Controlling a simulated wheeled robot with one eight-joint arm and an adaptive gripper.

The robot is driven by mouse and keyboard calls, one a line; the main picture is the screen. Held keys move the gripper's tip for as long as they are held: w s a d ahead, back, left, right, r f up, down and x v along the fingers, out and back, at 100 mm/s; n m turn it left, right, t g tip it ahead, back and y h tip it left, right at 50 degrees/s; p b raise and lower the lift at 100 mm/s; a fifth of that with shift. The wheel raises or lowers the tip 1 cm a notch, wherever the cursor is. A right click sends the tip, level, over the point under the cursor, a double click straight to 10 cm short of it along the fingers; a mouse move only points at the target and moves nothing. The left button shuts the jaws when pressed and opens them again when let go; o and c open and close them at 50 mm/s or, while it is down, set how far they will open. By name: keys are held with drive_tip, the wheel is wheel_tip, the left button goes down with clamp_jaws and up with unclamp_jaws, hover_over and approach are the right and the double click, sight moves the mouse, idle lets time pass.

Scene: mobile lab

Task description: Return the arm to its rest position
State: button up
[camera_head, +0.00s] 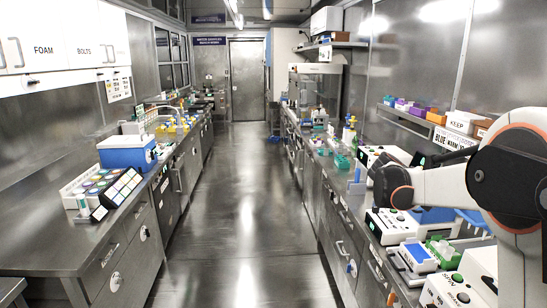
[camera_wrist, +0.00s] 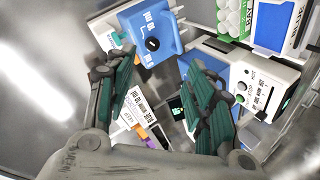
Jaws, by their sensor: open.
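My gripper (camera_wrist: 156,72) shows in the wrist view with its two dark green-padded fingers spread wide apart. Nothing is held between them. In the head view my white arm with orange rings (camera_head: 430,186) reaches in from the right, over the right-hand bench, with a dark joint at its left end. I cannot make out the gripper's fingers clearly in that view.
Below my fingers are a blue unit with a black knob (camera_wrist: 152,44), a white device with buttons (camera_wrist: 262,88) and a labelled card (camera_wrist: 136,108). The right bench (camera_head: 330,190) holds several devices. A wall shelf (camera_head: 405,121) holds coloured boxes. The central aisle floor (camera_head: 243,210) is clear.

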drive_tip(key=s+a+r+n+t+y, duration=0.15)
drive_tip(key=s+a+y, duration=0.45)
drive_tip(key=s+a, duration=1.1)
drive_tip(key=s+a+f+n+t+y, duration=0.1)
drive_tip(key=s+a+f+y, duration=0.2)
drive_tip(key=s+a, duration=0.3)
drive_tip(key=s+a+f+n+t+y, duration=0.1)
drive_tip(key=s+a+f+y, duration=0.2)
drive_tip(key=s, duration=1)
drive_tip(key=a+f, duration=0.2)
drive_tip(key=a, duration=0.1)
drive_tip(key=shift+a, duration=0.15)
